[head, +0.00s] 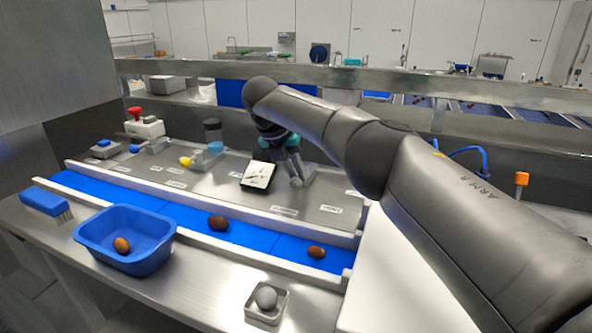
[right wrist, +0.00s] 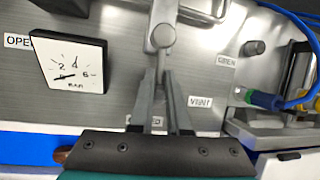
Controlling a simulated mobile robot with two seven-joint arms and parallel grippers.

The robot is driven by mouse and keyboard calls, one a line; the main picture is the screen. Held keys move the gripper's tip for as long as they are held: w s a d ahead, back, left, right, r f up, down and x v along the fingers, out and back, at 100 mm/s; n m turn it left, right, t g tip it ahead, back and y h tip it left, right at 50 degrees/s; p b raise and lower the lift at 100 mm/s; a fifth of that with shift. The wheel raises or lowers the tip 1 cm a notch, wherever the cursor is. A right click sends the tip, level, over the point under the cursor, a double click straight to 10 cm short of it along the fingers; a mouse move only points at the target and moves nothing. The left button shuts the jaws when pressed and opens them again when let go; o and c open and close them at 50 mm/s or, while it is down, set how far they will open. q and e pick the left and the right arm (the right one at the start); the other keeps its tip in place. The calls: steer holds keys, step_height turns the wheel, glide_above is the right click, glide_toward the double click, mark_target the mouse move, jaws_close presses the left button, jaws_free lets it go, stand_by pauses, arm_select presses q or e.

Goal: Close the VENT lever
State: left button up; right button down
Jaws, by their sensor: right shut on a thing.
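The VENT lever (right wrist: 162,38) is a grey metal lever with a round end, on the steel panel in the right wrist view. Its thin stem runs down between my fingertips. My right gripper (right wrist: 161,78) is shut on that stem; it also shows in the head view (head: 297,178), reaching down onto the panel, where it largely hides the lever. The VENT label (right wrist: 201,102) is right of the fingers, and an OPEN label (right wrist: 227,61) is higher up. A label ending in "ED" (right wrist: 155,121) is partly hidden behind the fingers. My left gripper is not in view.
A square BAR gauge (head: 258,175) stands left of my gripper. A blue conveyor (head: 185,215) carrying dates runs in front of the panel. A blue bin (head: 167,232), a brush (head: 45,201) and a small dish (head: 281,305) are at the front. Blue hoses (right wrist: 300,20) are at right.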

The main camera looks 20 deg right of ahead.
steer(key=shift+a+f+m+g, duration=0.3)
steer(key=shift+a+f+m, duration=0.1)
steer(key=shift+m, duration=0.1)
stand_by(0.4)
steer(key=c, duration=0.9)
jaws_free()
steer(key=shift+r, duration=0.15)
steer(key=shift+o, duration=0.5)
steer(key=shift+r, duration=0.1)
steer(key=v, duration=1.5)
steer(key=shift+a, duration=0.1)
